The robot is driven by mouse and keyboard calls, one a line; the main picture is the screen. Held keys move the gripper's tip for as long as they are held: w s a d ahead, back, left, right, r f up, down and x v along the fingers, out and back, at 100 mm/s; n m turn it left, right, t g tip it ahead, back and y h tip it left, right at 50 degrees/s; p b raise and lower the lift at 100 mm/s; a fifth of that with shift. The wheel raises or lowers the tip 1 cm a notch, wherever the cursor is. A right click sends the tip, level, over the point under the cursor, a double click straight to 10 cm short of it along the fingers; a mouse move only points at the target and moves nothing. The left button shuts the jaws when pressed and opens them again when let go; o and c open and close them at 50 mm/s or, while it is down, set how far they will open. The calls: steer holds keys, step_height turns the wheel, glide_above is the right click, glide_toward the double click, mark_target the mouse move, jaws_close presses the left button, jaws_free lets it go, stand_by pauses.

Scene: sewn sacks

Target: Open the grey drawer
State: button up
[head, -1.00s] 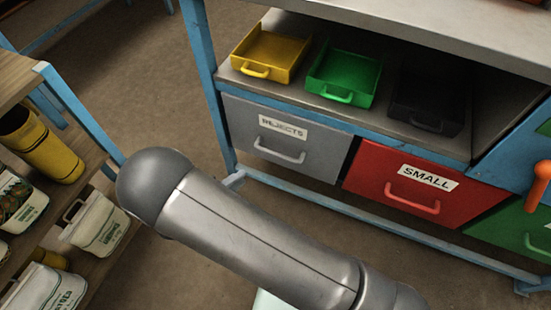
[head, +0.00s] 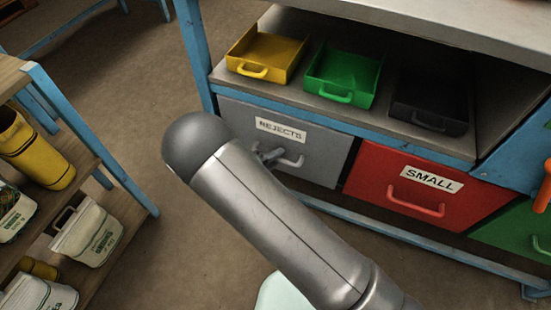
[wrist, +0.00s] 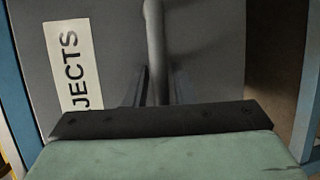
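The grey drawer (head: 332,152) with the "REJECTS" label is shut under the shelf in the head view. Its bar handle (head: 292,161) stands out from the front. My gripper (head: 266,156) is at the left part of this handle, partly hidden behind my arm. In the wrist view the drawer front (wrist: 205,50) fills the background and the handle (wrist: 155,45) runs down the middle. The two dark fingers of my gripper (wrist: 160,85) lie one on each side of the handle, open around it. Whether either finger touches it is unclear.
A red drawer (head: 380,200) labelled "SMALL" is to the right. Yellow (head: 284,50), green (head: 362,75) and black (head: 440,98) trays sit on the shelf above. A side rack (head: 110,190) with sacks stands at the left. Floor between is clear.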

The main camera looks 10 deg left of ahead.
jaws_close()
steer(key=s+a, duration=0.2)
steer(key=s, duration=1.2)
steer(key=s+a+b, duration=0.1)
steer(key=s+a, duration=0.1)
steer(key=s, duration=1.1)
steer(key=shift+s+a, duration=0.25)
steer(key=shift+s, duration=0.1)
jaws_free()
